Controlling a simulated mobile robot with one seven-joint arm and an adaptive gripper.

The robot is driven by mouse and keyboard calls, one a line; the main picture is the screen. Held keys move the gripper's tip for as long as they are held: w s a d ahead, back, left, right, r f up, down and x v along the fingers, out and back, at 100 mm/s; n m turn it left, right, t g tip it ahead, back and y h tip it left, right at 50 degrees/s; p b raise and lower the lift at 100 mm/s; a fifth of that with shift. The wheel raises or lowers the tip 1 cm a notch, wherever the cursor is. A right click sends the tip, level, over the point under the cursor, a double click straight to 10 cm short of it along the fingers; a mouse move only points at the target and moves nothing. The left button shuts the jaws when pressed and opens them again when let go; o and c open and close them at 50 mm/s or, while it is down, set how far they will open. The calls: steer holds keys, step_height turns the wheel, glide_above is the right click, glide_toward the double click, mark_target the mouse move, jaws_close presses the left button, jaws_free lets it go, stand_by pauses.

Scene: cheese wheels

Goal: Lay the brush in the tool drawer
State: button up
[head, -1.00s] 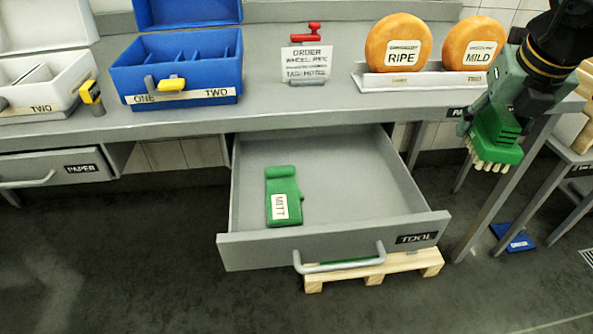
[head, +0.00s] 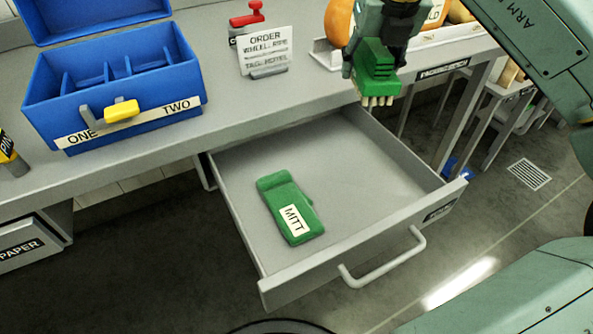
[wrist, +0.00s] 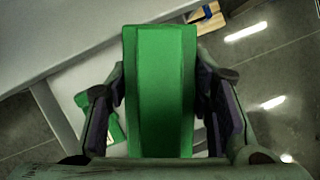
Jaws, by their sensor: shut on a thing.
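My gripper (head: 372,80) is shut on the green brush (head: 376,62), whose pale bristles point down. It holds the brush above the back right corner of the open tool drawer (head: 405,159), near the bench edge. In the wrist view the brush's green back (wrist: 160,90) fills the space between the two fingers. A green mitt (head: 290,208) with a MITT label lies in the drawer toward its left and front. Part of the mitt also shows in the wrist view (wrist: 114,128), beside the left finger.
The drawer floor right of and behind the mitt is bare. On the bench (head: 215,120) stand a blue compartment box (head: 130,125), an order sign (head: 266,52) and an orange cheese wheel (head: 338,22) on a tray. A closed paper drawer (head: 30,247) is at the left.

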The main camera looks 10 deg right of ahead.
mark_target(349, 153)
steer(key=shift+a+f+b, duration=0.1)
steer(key=shift+f+b, duration=0.2)
steer(key=shift+f, duration=0.05)
step_height(349, 153, down, 17)
steer(key=b, duration=1)
steer(key=shift+f+b, duration=0.15)
steer(key=shift+b, duration=0.2)
steer(key=shift+f, duration=0.1)
steer(key=shift+f+b, duration=0.15)
steer(key=shift+b, duration=0.15)
steer(key=o, duration=1.1)
steer(key=shift+o, duration=0.2)
steer(key=shift+s+r+p, duration=0.1)
steer(key=shift+r+p, duration=0.25)
steer(key=shift+r, duration=0.3)
steer(key=v, duration=1.1)
steer(key=shift+p, duration=0.35)
steer(key=shift+r, duration=0.1)
